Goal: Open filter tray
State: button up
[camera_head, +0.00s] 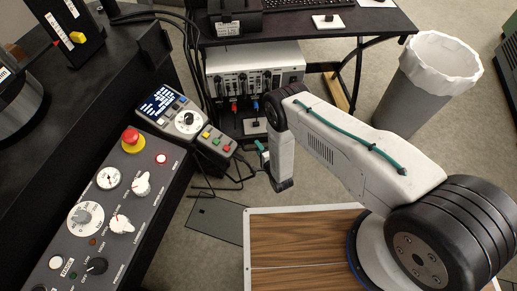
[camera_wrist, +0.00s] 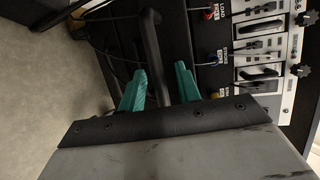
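I cannot pick out the filter tray for certain. A dark unit with a small pale-edged handle plate (camera_head: 254,125) sits under the white switch unit in the head view. My gripper (camera_wrist: 160,88) shows two green fingers spread apart, with nothing held between them. A dark curved bar (camera_wrist: 150,35) stands beyond the gap between the fingers; I cannot tell whether it touches them or what it belongs to. In the head view my gripper is mostly hidden behind my arm, with a green fingertip (camera_head: 260,147) showing beside the dark unit.
A white unit with switches (camera_head: 255,62) stands under the black table (camera_head: 300,22); it also shows in the wrist view (camera_wrist: 262,50). Red and blue plugs and loose cables hang near my gripper. A control console (camera_head: 110,215) stands left, a bin (camera_head: 425,85) right.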

jog(key=shift+d, duration=0.15)
jog(key=shift+s+d, duration=0.15)
jog(key=shift+s, duration=0.05)
jog(key=v, duration=0.7)
jog(key=shift+s+r, duration=0.1)
